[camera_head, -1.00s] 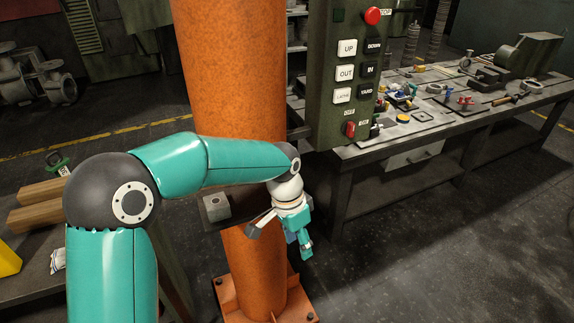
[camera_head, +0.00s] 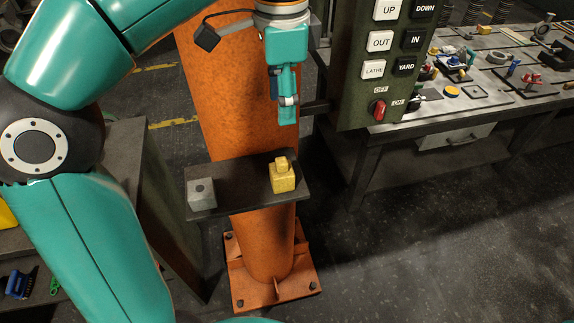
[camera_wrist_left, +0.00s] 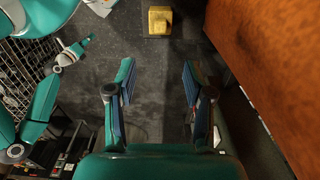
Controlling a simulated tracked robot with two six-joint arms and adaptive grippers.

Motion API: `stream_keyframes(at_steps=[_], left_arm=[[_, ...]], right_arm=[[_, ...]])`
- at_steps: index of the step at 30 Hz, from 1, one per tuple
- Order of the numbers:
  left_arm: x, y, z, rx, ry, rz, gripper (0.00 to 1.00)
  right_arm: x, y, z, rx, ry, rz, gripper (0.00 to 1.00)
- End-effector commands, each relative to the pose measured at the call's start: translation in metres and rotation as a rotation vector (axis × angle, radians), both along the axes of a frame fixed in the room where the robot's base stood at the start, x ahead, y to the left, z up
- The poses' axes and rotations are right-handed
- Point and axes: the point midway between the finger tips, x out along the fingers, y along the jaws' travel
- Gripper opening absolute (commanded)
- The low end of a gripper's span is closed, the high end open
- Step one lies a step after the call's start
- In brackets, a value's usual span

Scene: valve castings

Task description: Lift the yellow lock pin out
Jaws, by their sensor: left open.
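The yellow lock pin (camera_head: 283,165) is a small knob on top of a yellow block (camera_head: 283,183). The block sits at the right end of a dark shelf (camera_head: 240,182) on the orange column. The yellow piece also shows at the top of the left wrist view (camera_wrist_left: 160,20). My left gripper (camera_head: 288,112) hangs fingers-down above the pin, clearly apart from it. In the left wrist view its two fingers (camera_wrist_left: 157,72) are spread with nothing between them. A teal, gripper-like end (camera_wrist_left: 70,53), probably my right gripper, shows small at the left of that view; its jaws are unclear.
A grey block with a dark hole (camera_head: 202,193) sits at the shelf's left end. The orange column (camera_head: 222,110) stands close behind the shelf. A green button panel (camera_head: 358,90) hangs to the right. A cluttered workbench (camera_head: 470,110) stands beyond it. Floor right of the shelf is clear.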

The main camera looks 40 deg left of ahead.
Motion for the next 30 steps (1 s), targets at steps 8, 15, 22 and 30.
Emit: stream_keyframes(at_steps=[8,15,22,30], left_arm=[[-0.006,0.007,-0.062,0.000,0.003,0.021,0.52],[-0.005,0.008,-0.084,-0.001,-0.001,0.024,0.52],[-0.006,0.006,-0.105,0.000,0.003,0.024,0.52],[-0.005,0.004,-0.136,-0.001,0.002,0.025,0.52]], right_arm=[[0.001,0.000,-0.015,0.000,-0.001,0.001,0.40],[0.001,0.000,-0.017,0.000,-0.001,0.001,0.40],[0.001,0.000,-0.017,0.000,-0.001,0.001,0.40],[0.001,0.000,-0.017,0.000,-0.001,0.001,0.40]])
